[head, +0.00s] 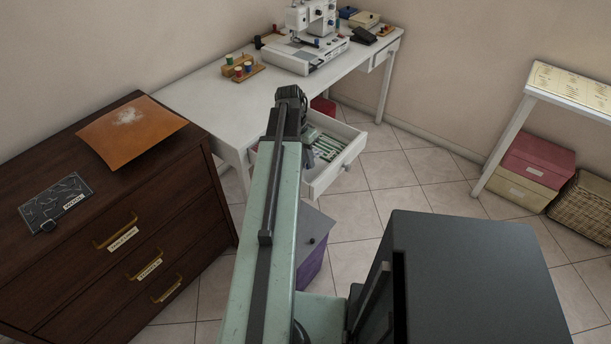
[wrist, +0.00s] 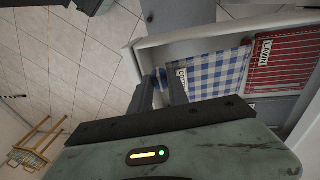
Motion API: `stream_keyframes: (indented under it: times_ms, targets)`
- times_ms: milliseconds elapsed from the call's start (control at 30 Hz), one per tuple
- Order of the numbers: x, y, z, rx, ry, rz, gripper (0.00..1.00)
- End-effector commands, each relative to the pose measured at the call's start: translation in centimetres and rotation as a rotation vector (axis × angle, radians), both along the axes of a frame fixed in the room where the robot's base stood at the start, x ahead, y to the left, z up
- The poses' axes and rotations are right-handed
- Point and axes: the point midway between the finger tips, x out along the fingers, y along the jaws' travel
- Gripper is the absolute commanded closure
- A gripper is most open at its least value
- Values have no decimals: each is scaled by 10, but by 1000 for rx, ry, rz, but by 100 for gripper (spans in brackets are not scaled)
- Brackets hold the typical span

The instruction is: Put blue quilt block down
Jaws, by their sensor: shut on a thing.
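My gripper (wrist: 163,82) is shut on a small blue thing, the blue quilt block (wrist: 160,77), in the wrist view. Only a little of the block shows between the dark fingers. It appears just outside or over the near wall of an open white drawer (wrist: 142,35); I cannot tell its height. In that drawer lie a blue-and-white checked cloth (wrist: 215,72) with a label and a red cloth (wrist: 285,62) labelled LAWN. In the head view my arm reaches toward the white table, and its fingertips and the block are hidden.
In the head view the white table (head: 200,97) carries a sewing machine (head: 305,40) and a thread rack (head: 242,68). Its drawer (head: 345,150) stands open. A brown dresser (head: 150,200) is at left, and a purple box (head: 312,265) is below my arm.

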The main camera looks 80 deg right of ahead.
Motion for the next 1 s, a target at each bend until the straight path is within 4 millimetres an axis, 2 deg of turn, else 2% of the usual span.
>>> stream_keyframes:
  times_ms: [167,367,600,733,767,800,1000]
  targets:
    - [0,0,-9,0,0,-1,100]
    - [0,0,-42,0,0,-1,100]
    - [-1,0,-38,0,0,-2,100]
    - [-1,0,-42,0,0,-2,100]
    - [-1,0,-42,0,0,-2,76]
    - [-1,0,-41,0,0,-2,70]
    - [-1,0,-41,-1,0,-3,70]
